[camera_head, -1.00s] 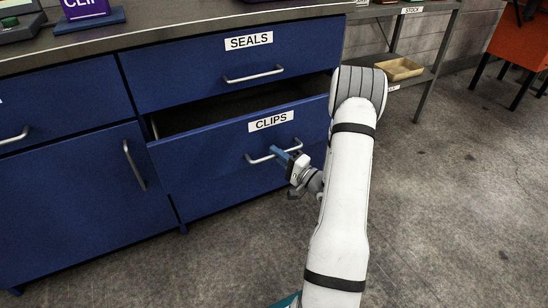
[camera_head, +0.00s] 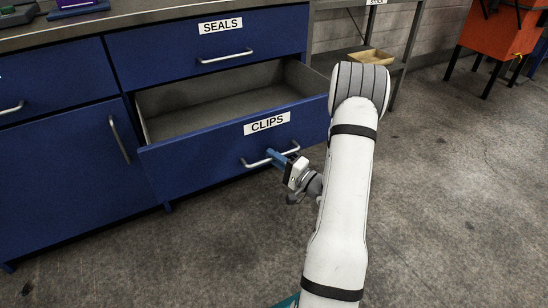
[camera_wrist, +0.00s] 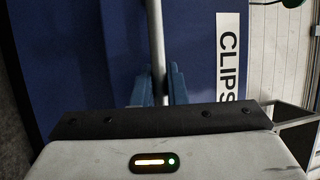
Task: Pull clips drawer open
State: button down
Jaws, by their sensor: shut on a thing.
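The blue clips drawer (camera_head: 220,152), with a white CLIPS label (camera_head: 267,123), is pulled well out of the cabinet. Its grey inside shows and looks empty where visible. My gripper (camera_head: 276,157) is shut on the drawer's silver bar handle (camera_head: 255,163), near the middle of the drawer front. In the wrist view my gripper's blue fingers (camera_wrist: 158,88) sit on both sides of the handle (camera_wrist: 155,40), with the CLIPS label (camera_wrist: 228,58) to the right.
The shut SEALS drawer (camera_head: 150,52) is above. A cabinet door (camera_head: 70,150) is at left. A shelf rack with a tan tray (camera_head: 370,56) and an orange bin (camera_head: 497,30) stand at the back right. The concrete floor (camera_head: 440,200) at right is clear.

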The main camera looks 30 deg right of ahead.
jog(key=shift+d, duration=0.1)
jog(key=c, duration=1.5)
grip_release()
jog(key=shift+o, duration=0.2)
jog(key=p+v, duration=0.2)
jog(key=v, duration=0.5)
jog(key=shift+s, duration=0.35)
jog(key=shift+d+f, duration=0.1)
